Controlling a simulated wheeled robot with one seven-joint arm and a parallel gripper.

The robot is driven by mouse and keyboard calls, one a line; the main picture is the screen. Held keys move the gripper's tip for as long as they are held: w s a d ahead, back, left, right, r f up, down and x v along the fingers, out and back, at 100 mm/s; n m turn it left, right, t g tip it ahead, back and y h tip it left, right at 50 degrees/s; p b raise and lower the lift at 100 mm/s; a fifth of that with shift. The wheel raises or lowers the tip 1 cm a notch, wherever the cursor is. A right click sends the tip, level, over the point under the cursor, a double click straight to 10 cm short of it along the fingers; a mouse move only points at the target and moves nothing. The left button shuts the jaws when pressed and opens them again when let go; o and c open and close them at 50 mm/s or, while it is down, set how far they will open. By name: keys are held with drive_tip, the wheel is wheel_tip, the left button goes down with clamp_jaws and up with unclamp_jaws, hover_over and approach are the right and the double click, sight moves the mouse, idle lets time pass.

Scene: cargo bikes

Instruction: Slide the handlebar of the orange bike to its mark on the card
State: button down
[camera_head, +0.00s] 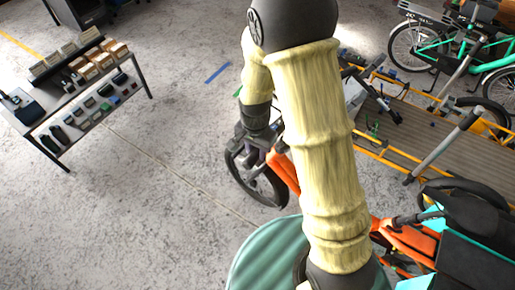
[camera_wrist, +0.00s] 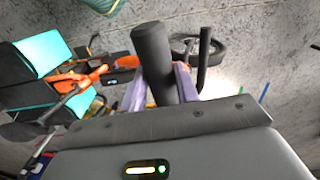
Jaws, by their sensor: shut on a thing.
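The orange bike (camera_head: 410,238) stands at the lower right in the head view, partly hidden behind my arm. Its front wheel (camera_head: 256,180) shows left of my arm. In the wrist view the orange frame (camera_wrist: 85,77) is at the left. My gripper (camera_wrist: 160,80) has its purple fingers on either side of a thick dark cylinder of the handlebar (camera_wrist: 151,45) and is shut on it. A second thin dark bar (camera_wrist: 204,55) rises to the right. In the head view my gripper (camera_head: 255,150) is small and dark beside the front wheel. I cannot make out the card or its mark.
A grey table (camera_head: 62,148) with small boxes and tools stands at the left. A long cargo bike with a slatted bed (camera_head: 440,150) and a green bike (camera_head: 430,55) are at the right. The floor between the table and the orange bike is clear.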

drive_tip(key=shift+a+f, duration=0.1)
drive_tip(key=shift+f, duration=0.3)
drive_tip(key=shift+r, duration=0.1)
drive_tip(key=c, duration=1)
unclamp_jaws()
drive_tip(key=shift+c, duration=0.2)
wheel_tip(320, 180, up, 17)
drive_tip(key=b, duration=0.2)
drive_tip(key=shift+r+b, duration=0.2)
drive_tip(key=shift+b, duration=0.1)
drive_tip(key=shift+w, duration=0.1)
